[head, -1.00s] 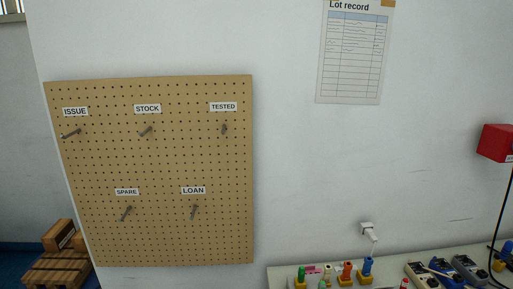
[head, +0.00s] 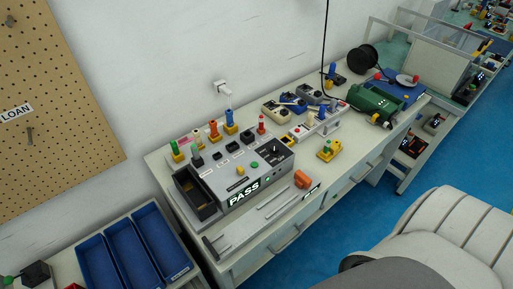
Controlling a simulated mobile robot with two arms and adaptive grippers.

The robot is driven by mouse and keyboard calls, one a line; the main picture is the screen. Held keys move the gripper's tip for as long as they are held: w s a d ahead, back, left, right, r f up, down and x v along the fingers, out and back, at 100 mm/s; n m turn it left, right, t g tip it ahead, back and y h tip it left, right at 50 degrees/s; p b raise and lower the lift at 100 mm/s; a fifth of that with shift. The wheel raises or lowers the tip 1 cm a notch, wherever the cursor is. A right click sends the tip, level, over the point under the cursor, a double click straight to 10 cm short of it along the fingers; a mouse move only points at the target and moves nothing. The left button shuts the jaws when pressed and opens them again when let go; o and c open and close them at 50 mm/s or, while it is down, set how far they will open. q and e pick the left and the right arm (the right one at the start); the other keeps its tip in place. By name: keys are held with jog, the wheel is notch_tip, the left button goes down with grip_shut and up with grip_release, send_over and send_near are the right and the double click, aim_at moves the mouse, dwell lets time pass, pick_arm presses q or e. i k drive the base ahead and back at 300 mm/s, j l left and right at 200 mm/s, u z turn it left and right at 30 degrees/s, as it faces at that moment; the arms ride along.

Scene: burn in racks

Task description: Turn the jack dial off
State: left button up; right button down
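No part in view is clearly readable as the jack dial. A grey test station (head: 222,172) with a lit green PASS display (head: 243,193) stands on the near part of the bench, with small buttons and dark sockets on top. An orange knob-like part (head: 302,179) sits at its front right, beside a grey rail (head: 255,222). Its setting is too small to tell. Neither of my grippers is in view.
The bench (head: 345,165) runs along the wall, with colored plugs, power strips and a green machine (head: 375,104) on it. Blue bins (head: 129,251) stand at lower left. A pegboard (head: 62,110) hangs at left.

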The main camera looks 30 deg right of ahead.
aim_at(274, 150)
jog(key=z, duration=1.1)
